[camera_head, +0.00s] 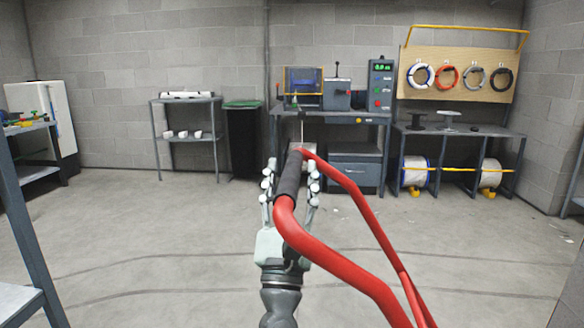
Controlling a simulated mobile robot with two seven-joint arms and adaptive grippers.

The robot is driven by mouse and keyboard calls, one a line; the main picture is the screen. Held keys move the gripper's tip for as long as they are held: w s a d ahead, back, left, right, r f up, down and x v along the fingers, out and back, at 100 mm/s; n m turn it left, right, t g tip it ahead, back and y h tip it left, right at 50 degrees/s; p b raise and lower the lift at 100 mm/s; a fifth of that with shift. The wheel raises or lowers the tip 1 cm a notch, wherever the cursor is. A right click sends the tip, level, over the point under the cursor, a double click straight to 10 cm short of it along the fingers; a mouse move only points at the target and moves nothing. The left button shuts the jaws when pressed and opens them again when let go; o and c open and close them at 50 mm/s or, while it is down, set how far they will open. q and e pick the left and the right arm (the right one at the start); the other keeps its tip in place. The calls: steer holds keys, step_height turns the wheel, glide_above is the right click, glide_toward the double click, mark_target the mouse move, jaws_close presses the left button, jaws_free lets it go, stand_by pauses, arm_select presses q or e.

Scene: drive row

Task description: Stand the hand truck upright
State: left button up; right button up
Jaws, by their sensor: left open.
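The hand truck (335,262) shows as red tubes that run from the lower right up to the middle of the head view. Its handle has a black grip (290,176). The lower part and the wheels are out of view, so I cannot tell exactly how far it leans. My left gripper (291,170) is open, with fingers on both sides of the black grip. The grip lies between the fingers in the picture; I cannot tell whether they touch it. My right gripper is not in view.
A workbench (374,117) with machines stands at the back wall, beside a dark bin (243,140) and a grey shelf (190,138). A spool rack (459,145) stands at the right. A table frame (30,235) edges the left. The concrete floor between is clear.

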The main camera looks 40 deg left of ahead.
arm_select(q)
steer(key=shift+w+a+r, duration=0.1)
steer(key=shift+w, duration=0.05)
steer(key=shift+c, duration=0.5)
jaws_close()
